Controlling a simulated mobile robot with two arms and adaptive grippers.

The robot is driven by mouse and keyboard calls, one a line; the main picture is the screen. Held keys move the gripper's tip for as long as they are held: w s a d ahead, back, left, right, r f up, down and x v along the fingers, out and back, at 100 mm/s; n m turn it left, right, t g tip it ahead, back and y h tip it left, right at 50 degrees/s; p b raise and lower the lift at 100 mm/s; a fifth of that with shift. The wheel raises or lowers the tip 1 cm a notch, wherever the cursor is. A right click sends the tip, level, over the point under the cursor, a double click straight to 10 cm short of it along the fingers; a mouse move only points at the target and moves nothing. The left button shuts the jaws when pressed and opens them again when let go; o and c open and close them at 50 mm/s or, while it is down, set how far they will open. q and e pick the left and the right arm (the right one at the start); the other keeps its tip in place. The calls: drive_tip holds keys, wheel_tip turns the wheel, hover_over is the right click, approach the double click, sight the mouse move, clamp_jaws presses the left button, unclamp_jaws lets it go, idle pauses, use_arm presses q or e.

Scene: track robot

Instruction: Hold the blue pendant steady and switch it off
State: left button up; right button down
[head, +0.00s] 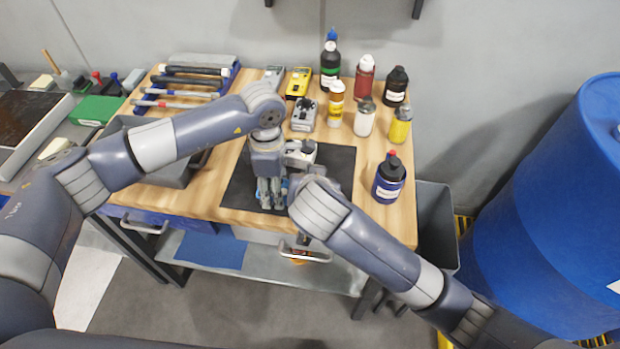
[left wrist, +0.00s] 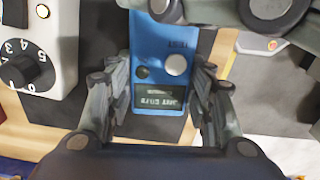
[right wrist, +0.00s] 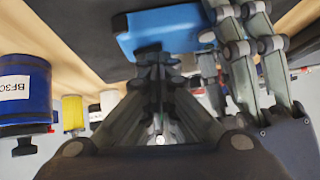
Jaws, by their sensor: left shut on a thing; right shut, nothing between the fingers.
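The blue pendant (left wrist: 160,102) is a blue box with a pale round button, a small dark button and a dark display strip, whose text I cannot read. It also shows in the right wrist view (right wrist: 165,28); in the head view my arms mostly hide it. My left gripper (head: 270,192) is shut on it, one finger along each side in the left wrist view (left wrist: 157,78). My right gripper (right wrist: 155,58) is shut and empty, its tips close to the pendant; contact is unclear. Parts of it (left wrist: 245,14) cover the pendant's upper end in the left wrist view.
A black mat (head: 240,185) lies on the wooden bench (head: 395,225). Several bottles stand at the right, including a dark blue one (head: 389,180). Meters, including a yellow one (head: 298,83), and tools lie behind. A blue drum (head: 550,210) stands right of the bench.

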drive_tip(key=shift+d+f, duration=0.1)
drive_tip(key=shift+d, duration=0.85)
drive_tip(key=a+v, duration=0.1)
drive_tip(key=v, duration=0.9)
drive_tip(key=shift+d, duration=0.45)
drive_tip(key=shift+w+a+r, duration=0.15)
drive_tip(key=shift+a+r, duration=0.25)
drive_tip(key=shift+a, duration=0.2)
drive_tip(key=shift+w+f, duration=0.1)
drive_tip(key=x, duration=0.9)
drive_tip(key=shift+w+f, duration=0.25)
drive_tip(key=shift+f, duration=0.05)
drive_tip(key=shift+a, duration=0.1)
